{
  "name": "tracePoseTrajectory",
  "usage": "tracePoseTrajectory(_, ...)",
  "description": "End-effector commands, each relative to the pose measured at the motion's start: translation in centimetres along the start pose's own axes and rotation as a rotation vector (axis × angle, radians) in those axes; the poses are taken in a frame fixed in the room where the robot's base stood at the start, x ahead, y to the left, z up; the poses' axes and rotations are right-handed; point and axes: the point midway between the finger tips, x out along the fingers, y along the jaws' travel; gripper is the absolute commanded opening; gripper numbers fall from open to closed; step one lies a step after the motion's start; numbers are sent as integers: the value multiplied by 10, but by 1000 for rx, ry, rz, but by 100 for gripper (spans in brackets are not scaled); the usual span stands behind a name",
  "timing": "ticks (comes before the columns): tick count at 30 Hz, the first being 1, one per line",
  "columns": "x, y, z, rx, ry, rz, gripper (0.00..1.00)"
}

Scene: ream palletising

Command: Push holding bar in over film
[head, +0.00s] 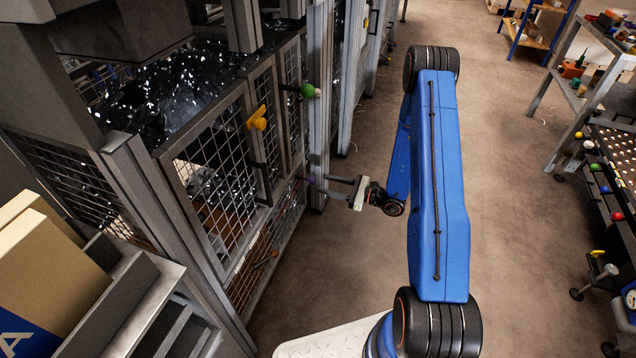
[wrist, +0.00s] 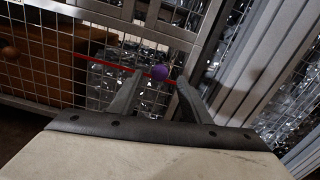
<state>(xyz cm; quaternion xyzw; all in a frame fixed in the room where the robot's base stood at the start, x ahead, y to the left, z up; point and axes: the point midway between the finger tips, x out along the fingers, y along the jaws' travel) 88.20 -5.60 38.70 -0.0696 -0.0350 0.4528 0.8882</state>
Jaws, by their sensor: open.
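A purple ball knob (wrist: 159,73) shows in the wrist view, in line with a thin red bar (wrist: 110,64) that runs across the mesh. This looks like the holding bar. My gripper (wrist: 159,77) is open, its two fingers on either side of the knob in the picture; I cannot tell whether the knob is between the tips or just beyond them. In the head view my gripper (head: 326,185) points left at the cage post, with the purple knob (head: 312,180) just past its tips. Crumpled shiny film (wrist: 110,88) shows behind the mesh, partly hidden by the fingers.
The mesh cage has a green knob (head: 308,90) and a yellow handle (head: 258,118) higher up. Dark film (head: 180,85) lies heaped on its top. Cartons (head: 45,265) stand at lower left. The floor (head: 330,255) beside my arm is clear. A workbench (head: 615,150) stands at right.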

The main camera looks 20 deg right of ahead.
Motion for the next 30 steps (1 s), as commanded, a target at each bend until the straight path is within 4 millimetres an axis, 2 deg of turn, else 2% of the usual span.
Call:
tracePoseTrajectory(3, 18, 1, 0, -1, -1, 3, 43)
tracePoseTrajectory(9, 36, 0, 0, -1, 0, 1, 43)
tracePoseTrajectory(21, 42, 0, 0, 0, 0, 0, 43)
tracePoseTrajectory(23, 42, 0, 0, 0, 0, 0, 32)
tracePoseTrajectory(27, 42, 0, 0, 0, 0, 0, 0)
tracePoseTrajectory(30, 42, 0, 0, 0, 0, 0, 0)
